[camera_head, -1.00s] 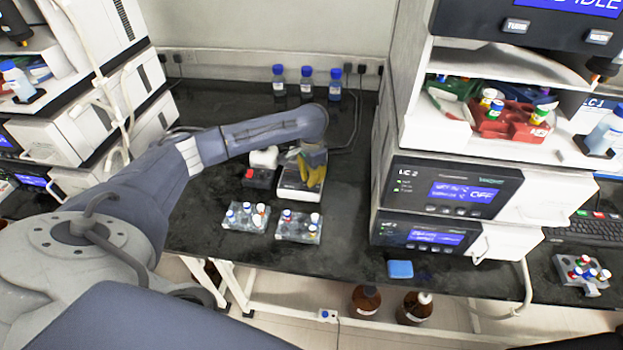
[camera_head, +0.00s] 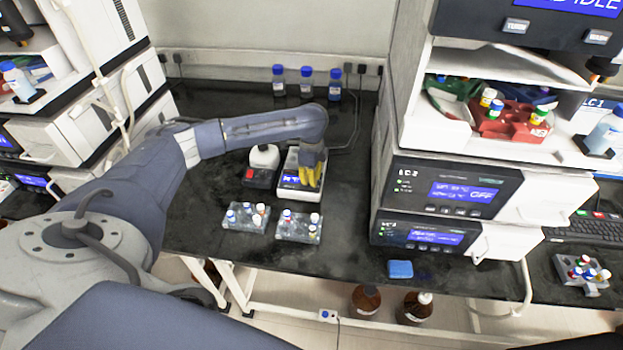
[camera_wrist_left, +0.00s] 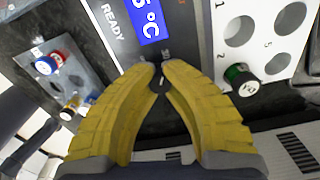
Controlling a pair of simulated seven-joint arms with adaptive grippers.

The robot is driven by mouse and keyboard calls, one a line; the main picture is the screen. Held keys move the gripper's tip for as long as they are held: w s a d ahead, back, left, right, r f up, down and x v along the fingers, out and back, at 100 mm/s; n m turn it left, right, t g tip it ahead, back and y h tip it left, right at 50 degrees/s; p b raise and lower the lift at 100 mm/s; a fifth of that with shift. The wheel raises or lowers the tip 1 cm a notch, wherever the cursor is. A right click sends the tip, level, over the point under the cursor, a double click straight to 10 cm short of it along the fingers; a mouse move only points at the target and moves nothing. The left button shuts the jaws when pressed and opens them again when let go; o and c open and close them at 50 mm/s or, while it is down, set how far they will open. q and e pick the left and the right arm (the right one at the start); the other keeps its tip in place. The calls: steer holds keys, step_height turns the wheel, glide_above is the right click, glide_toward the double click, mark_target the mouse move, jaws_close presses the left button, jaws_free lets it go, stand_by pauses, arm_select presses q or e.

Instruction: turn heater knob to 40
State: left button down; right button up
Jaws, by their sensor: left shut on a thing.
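The heater (camera_head: 287,185) is a small white and dark unit on the black bench in the head view. In the left wrist view its dark front panel (camera_wrist_left: 187,40) shows a blue display (camera_wrist_left: 146,20) ending in "5 °C" beside the word READY; the leading digits are cut off. My left gripper (camera_head: 312,184) points down over the heater's front. In the left wrist view its yellow fingers (camera_wrist_left: 159,70) are shut at the tips on the small dark heater knob, which they mostly hide. The knob's pointer cannot be read. My right gripper is in neither view.
Vial racks (camera_head: 246,217) and (camera_head: 298,227) stand in front of the heater. A red and black device (camera_head: 259,177) is at its left. Blue-capped bottles (camera_head: 307,83) stand behind, and LC instruments (camera_head: 445,190) rise at the right.

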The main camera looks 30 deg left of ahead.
arm_select(q)
steer(key=m, duration=0.6)
steer(key=shift+a, duration=0.2)
steer(key=m, duration=0.6)
steer(key=shift+m, duration=0.3)
steer(key=shift+w+r, duration=0.1)
steer(key=c, duration=1.2)
jaws_free()
steer(key=shift+d, duration=0.1)
steer(key=shift+c, duration=0.2)
step_height(320, 180, up, 12)
